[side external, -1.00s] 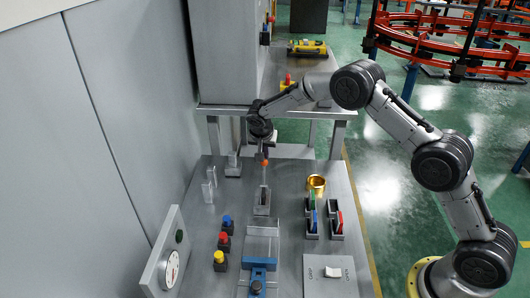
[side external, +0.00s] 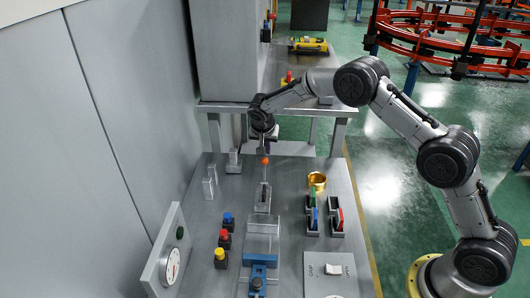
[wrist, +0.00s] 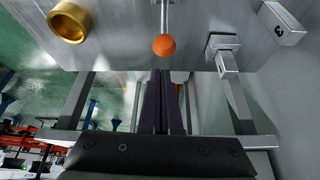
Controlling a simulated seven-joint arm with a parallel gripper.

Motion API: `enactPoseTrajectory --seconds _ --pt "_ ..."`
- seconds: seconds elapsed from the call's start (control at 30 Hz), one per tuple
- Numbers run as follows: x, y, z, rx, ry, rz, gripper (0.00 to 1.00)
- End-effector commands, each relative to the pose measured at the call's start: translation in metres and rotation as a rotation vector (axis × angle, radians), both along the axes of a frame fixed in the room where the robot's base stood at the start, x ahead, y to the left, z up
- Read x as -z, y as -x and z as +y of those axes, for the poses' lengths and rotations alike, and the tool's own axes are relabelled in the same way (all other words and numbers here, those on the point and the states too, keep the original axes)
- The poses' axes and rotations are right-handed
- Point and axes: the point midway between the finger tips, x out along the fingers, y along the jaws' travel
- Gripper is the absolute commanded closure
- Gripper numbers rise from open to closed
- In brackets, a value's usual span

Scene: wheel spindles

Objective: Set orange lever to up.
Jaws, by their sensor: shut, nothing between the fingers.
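The orange lever has a round orange knob (side external: 265,161) on a thin metal rod, rising from a slotted grey base (side external: 262,199) on the bench. The rod points toward the back of the bench in the side view; its exact tilt is hard to tell. My gripper (side external: 265,149) is just behind the knob, toward the cabinet. In the wrist view, the dark fingers (wrist: 164,74) are shut with nothing between them. The orange knob (wrist: 164,45) shows just beyond the fingertips, with a small gap in the picture.
A brass cup (side external: 317,181) and coloured switches (side external: 312,220) stand right of the lever. Blue, red and yellow buttons (side external: 224,237) are at left front. A clear slide with a blue handle (side external: 258,264) lies in front. A metal latch (wrist: 223,52) stands near the back edge.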

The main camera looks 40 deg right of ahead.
Motion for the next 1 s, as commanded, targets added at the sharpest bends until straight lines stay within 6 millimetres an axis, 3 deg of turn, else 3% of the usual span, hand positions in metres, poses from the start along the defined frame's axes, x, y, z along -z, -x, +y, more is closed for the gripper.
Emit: enactPoseTrajectory --seconds 0.07,0.4,0.77,0.87,0.9,1.0 --pt "-0.007 -0.011 -0.013 0.005 0.0 -0.011 1.0" --pt "-0.065 0.012 0.016 -0.001 0.001 -0.016 1.0" --pt "-0.102 0.024 0.026 0.005 0.001 -0.031 1.0" --pt "-0.136 0.023 0.021 0.014 -0.007 -0.088 1.0" --pt "-0.157 0.026 0.018 0.019 -0.01 -0.12 1.0" --pt "-0.21 0.048 0.01 0.04 -0.033 -0.188 1.0"
